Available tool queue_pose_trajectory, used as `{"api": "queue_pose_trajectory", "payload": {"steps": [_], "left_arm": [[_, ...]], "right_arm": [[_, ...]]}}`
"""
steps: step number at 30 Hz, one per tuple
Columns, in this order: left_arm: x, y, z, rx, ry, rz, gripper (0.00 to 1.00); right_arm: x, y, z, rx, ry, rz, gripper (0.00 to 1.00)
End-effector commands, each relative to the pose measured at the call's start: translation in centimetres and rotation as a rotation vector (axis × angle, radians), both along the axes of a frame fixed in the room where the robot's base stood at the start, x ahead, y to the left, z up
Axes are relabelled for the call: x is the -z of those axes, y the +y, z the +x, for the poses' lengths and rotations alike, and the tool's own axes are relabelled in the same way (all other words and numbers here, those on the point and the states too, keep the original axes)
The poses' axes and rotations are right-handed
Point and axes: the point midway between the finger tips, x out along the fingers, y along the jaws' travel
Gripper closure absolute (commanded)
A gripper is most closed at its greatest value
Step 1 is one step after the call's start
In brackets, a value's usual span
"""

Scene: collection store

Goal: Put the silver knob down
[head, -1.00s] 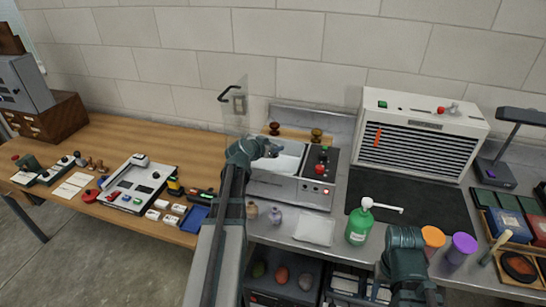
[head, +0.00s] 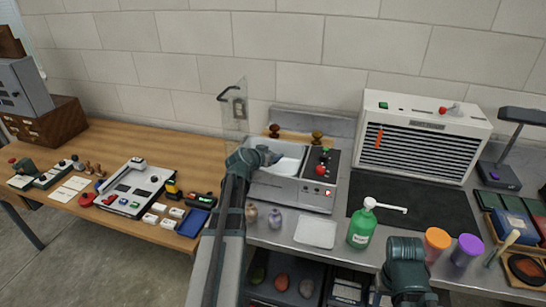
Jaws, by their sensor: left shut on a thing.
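My left gripper (head: 268,156) is shut, at the left part of the open white basin (head: 291,158) of the steel bench unit. A small greyish thing shows at its tips, which I take to be the silver knob; my gripper and wrist hide most of it. I cannot tell whether it touches the basin. Two darker knobs, a brown one (head: 274,131) and a brass one (head: 317,137), stand on a wooden strip behind the basin. My right arm comes in at the bottom right, and its fingertips do not show.
A dark mat (head: 435,208) lies clear to the right.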

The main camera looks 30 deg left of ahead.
Motion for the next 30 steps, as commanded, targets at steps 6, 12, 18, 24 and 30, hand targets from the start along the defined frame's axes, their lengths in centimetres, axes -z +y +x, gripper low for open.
{"api": "queue_pose_trajectory", "payload": {"steps": [6,12,18,24,30], "left_arm": [[0.9,-0.7,-0.7,0.014,0.019,0.002,0.22],[1.0,-0.8,-0.9,0.014,0.019,0.002,0.21],[0.1,-0.8,-1.0,0.014,0.019,0.002,0.21],[-2.4,-1.0,-4.0,0.01,0.016,0.0,0.21],[-4.6,-0.8,-7.5,0.008,0.014,0.0,0.21]], "right_arm": [[0.5,0.0,0.0,0.0,0.0,0.0,0.5],[0.6,0.0,0.0,0.0,0.0,0.0,0.5],[-0.3,0.0,0.0,0.0,0.0,0.0,0.5],[-2.7,0.0,0.0,0.0,0.0,0.0,0.5],[-4.9,0.0,0.0,0.0,0.0,0.0,0.5]]}}
